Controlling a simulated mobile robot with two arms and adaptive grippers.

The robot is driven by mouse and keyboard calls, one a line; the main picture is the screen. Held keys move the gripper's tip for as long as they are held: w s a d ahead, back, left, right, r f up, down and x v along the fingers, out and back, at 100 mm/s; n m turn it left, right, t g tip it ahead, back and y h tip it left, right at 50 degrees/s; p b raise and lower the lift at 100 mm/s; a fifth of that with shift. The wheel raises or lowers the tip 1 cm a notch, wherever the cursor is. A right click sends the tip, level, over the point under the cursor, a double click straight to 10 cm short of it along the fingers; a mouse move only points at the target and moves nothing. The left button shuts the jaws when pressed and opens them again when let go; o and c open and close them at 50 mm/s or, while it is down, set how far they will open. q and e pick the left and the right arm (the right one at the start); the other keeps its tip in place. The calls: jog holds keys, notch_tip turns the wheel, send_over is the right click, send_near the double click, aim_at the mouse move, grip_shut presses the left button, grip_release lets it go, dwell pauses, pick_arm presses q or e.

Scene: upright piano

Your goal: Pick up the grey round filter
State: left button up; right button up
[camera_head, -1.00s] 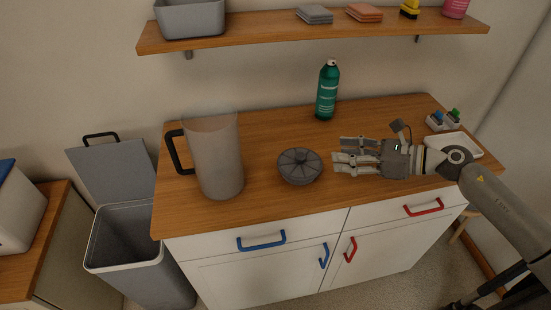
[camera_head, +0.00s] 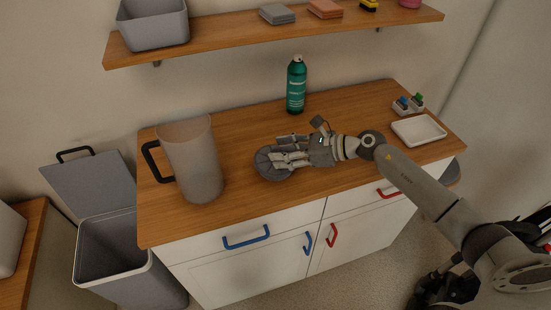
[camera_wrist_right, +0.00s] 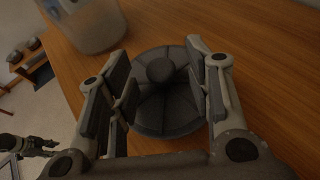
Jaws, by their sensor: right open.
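The grey round filter (camera_head: 268,163) lies on the wooden cabinet top, just right of the clear pitcher. My right gripper (camera_head: 284,158) is over it, with its fingers covering part of the filter in the head view. In the right wrist view the filter (camera_wrist_right: 160,112) shows as a dark ribbed disc with a round central knob (camera_wrist_right: 160,70). The open fingers of the right gripper (camera_wrist_right: 158,88) stand on either side of the knob. I cannot tell whether they touch it. My left gripper is not in view.
The clear pitcher (camera_head: 195,165) with a black handle stands left of the filter. A green spray can (camera_head: 296,88) stands behind. A white tray (camera_head: 418,130) and small bottles (camera_head: 409,103) are at right. An open grey bin (camera_head: 120,262) stands left of the cabinet.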

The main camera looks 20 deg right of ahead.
jog(key=shift+w+a+f, duration=0.1)
jog(key=shift+w+a, duration=0.1)
jog(key=shift+a, duration=0.05)
grip_shut()
dwell(0.3)
